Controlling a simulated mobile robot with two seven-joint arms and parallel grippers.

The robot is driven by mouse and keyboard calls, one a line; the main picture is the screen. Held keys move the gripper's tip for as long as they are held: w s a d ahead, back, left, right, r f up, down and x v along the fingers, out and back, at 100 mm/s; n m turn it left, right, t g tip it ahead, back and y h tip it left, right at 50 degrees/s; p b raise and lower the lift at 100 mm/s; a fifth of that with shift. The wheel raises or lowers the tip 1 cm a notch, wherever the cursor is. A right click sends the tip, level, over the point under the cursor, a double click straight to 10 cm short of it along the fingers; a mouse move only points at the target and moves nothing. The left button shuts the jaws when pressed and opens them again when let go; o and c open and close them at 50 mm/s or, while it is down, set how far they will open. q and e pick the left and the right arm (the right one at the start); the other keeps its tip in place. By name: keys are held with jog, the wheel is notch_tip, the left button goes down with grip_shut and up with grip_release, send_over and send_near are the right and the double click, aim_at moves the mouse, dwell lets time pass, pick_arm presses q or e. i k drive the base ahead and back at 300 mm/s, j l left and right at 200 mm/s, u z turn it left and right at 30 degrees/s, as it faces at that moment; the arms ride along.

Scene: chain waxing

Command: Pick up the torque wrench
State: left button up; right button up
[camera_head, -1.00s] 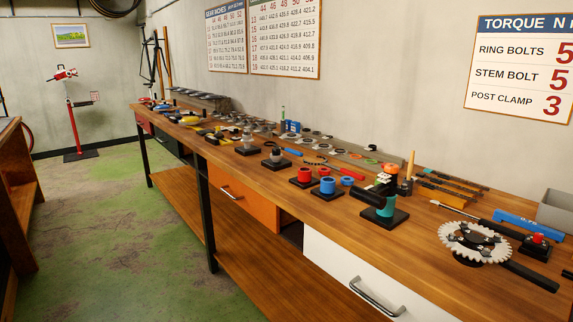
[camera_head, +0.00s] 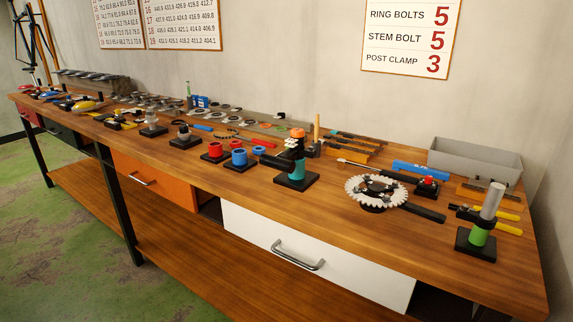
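No torque wrench can be made out for certain on the long wooden workbench (camera_head: 330,220). A slim tool with a thin metal shaft and a black handle (camera_head: 395,177) lies toward the bench's right, behind the chainring; I cannot tell whether it is the torque wrench. Neither of my grippers is in view.
A white chainring with a black crank (camera_head: 377,191) sits near the front. A blue bar (camera_head: 412,169) and a grey bin (camera_head: 472,160) lie behind it. Stands with a green-based post (camera_head: 478,236) and orange-topped part (camera_head: 297,166) rise from the bench.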

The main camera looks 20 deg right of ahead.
aim_at(341, 162)
jog(key=i+z, duration=0.1)
jog(key=z, duration=0.6)
